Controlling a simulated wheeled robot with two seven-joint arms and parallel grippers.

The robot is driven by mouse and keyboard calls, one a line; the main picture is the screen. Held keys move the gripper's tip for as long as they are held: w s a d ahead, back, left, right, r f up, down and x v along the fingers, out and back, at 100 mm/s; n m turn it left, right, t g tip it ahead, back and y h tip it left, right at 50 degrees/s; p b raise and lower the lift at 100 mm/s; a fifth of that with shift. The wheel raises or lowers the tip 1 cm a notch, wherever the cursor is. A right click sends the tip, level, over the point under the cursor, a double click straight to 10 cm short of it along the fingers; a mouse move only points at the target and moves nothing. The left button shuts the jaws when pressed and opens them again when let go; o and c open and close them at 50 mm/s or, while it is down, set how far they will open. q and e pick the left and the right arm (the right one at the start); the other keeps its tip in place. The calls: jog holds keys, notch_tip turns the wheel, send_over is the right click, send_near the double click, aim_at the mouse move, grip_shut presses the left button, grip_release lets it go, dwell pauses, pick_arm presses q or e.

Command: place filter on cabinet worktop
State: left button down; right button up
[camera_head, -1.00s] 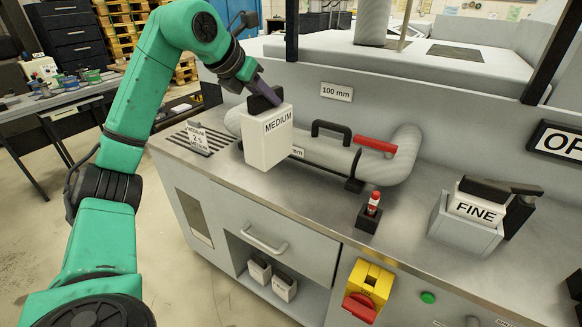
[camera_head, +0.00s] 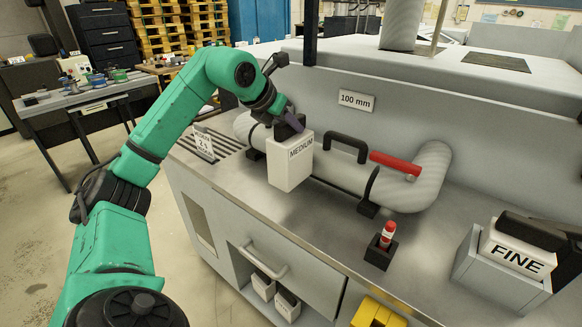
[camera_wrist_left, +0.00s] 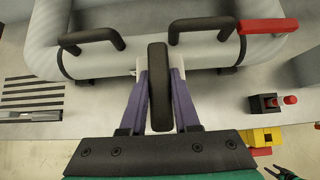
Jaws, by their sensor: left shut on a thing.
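The white box-shaped filter labelled MEDIUM (camera_head: 290,166) has a black handle on top. My left gripper (camera_head: 290,118) is shut on that handle, which stands upright between the purple fingers in the left wrist view (camera_wrist_left: 158,85). The filter hangs upright in front of the grey pipe, over the cabinet worktop (camera_head: 330,220); I cannot tell whether its bottom touches the worktop. In the left wrist view the filter body is mostly hidden under the handle and fingers.
A grey pipe (camera_head: 425,185) with black handles and a red lever (camera_head: 394,164) runs behind the filter. Bare worktop lies between.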

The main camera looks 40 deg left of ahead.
aim_at(275, 145)
pick_arm(q)
notch_tip(275, 145, down, 8)
jog(key=b, duration=0.3)
jog(key=shift+f+b, duration=0.2)
jog(key=shift+b, duration=0.2)
jog(key=c, duration=0.6)
grip_release()
jog(key=shift+s, duration=0.1)
jog(key=shift+c, duration=0.2)
jog(key=shift+r, duration=0.25)
jog(key=b+v, duration=0.3)
jog(key=v, duration=0.2)
jog(key=shift+s, duration=0.35)
jog(key=b+v, duration=0.1)
jog(key=v, duration=0.5)
jog(key=shift+r, duration=0.3)
